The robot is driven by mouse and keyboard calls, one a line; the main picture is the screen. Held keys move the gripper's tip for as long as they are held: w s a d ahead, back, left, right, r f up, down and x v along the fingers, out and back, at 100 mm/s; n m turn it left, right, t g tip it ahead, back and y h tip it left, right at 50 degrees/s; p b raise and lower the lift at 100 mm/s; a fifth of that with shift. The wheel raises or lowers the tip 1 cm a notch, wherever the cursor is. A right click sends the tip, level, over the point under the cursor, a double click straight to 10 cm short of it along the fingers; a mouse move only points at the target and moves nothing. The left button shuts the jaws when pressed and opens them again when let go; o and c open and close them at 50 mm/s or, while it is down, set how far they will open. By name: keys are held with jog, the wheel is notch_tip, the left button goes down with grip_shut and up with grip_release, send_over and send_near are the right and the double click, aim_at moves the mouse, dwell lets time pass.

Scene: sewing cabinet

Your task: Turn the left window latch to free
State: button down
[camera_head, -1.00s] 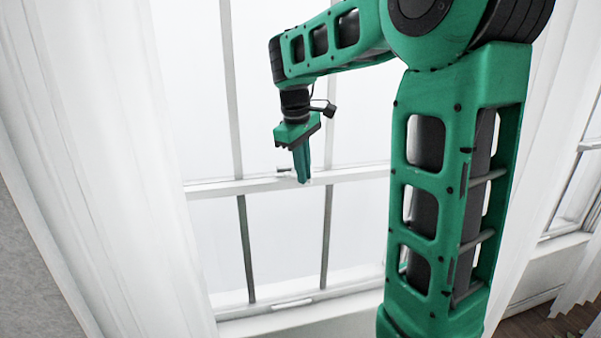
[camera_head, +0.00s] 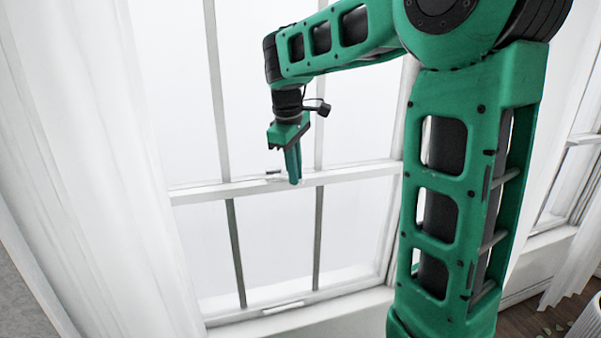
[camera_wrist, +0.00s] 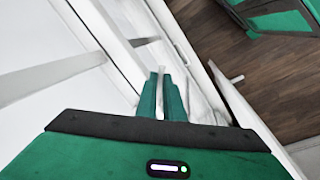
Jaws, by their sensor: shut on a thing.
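The left window latch (camera_head: 273,174) is a small pale piece on the window's middle rail, just left of my fingertips in the head view. My gripper (camera_head: 294,182) points down at that rail. In the wrist view its two green fingers (camera_wrist: 161,73) are close together, with a thin pale strip between them. They are shut on the latch, though its held part is mostly hidden. I cannot tell the latch's exact angle.
The window's middle rail (camera_head: 355,173) runs across behind my gripper. A small handle (camera_head: 283,308) sits on the bottom rail. A white curtain (camera_head: 80,130) hangs at the left. A wooden floor (camera_wrist: 262,85) shows in the wrist view.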

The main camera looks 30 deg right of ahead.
jog(key=shift+d, duration=0.1)
jog(key=c, duration=1.9)
grip_release()
jog(key=shift+o, duration=0.2)
jog(key=w+v, duration=0.1)
jog(key=v, duration=0.9)
jog(key=shift+s+r, duration=0.35)
jog(key=shift+s, duration=0.1)
